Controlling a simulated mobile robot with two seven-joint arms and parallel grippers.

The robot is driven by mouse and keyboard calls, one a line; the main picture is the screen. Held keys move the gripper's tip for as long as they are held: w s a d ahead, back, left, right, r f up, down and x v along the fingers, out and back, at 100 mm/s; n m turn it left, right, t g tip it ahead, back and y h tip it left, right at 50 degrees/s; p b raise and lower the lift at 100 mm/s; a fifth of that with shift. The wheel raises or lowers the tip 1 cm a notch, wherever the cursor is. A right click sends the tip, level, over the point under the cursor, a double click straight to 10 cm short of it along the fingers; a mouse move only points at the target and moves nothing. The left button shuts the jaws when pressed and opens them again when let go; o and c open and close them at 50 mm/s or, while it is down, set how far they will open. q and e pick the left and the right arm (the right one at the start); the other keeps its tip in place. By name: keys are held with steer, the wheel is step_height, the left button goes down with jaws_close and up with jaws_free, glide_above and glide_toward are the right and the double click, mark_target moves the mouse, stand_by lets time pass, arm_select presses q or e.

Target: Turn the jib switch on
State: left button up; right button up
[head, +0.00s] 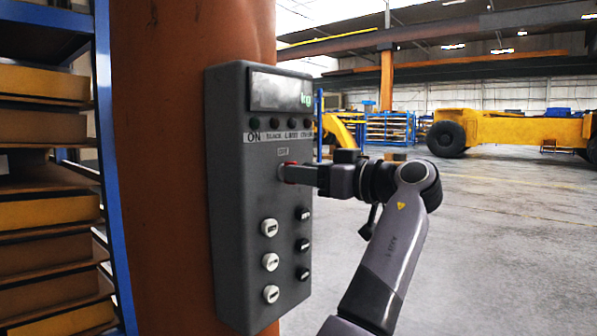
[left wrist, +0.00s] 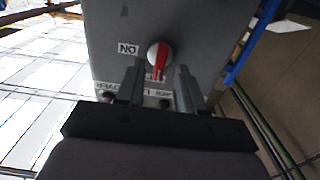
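The grey control box (head: 238,200) hangs on a brown column, with a display near its top. The jib switch is a round white knob with a red lever; in the left wrist view the knob (left wrist: 158,53) sits beside a small white label. Its red lever points down in that view. My left gripper (head: 296,173) is at the box face in the head view and hides most of the switch; only some red shows. In the left wrist view the left gripper (left wrist: 160,70) is open, with a finger on either side of the lever and visible gaps. My right gripper is not in view.
Below the switch are white knobs (head: 270,228) and black knobs (head: 304,214). A row of small lamps and labels (head: 285,137) runs under the display (head: 280,92). A blue shelf (head: 110,150) with stacked castings stands left. Open floor (head: 480,240) lies right, with a yellow vehicle (head: 510,127) beyond.

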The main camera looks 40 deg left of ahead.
arm_select(q)
steer(key=shift+w+a, duration=0.1)
steer(key=shift+a, duration=0.9)
jaws_close()
steer(key=shift+w+f+m+p, duration=0.1)
steer(key=shift+f+m+p, duration=0.05)
steer(key=shift+m+p, duration=3.6)
steer(key=shift+w+f+m+p, duration=0.1)
steer(key=shift+m+p, duration=2.25)
steer(key=shift+m, duration=3.1)
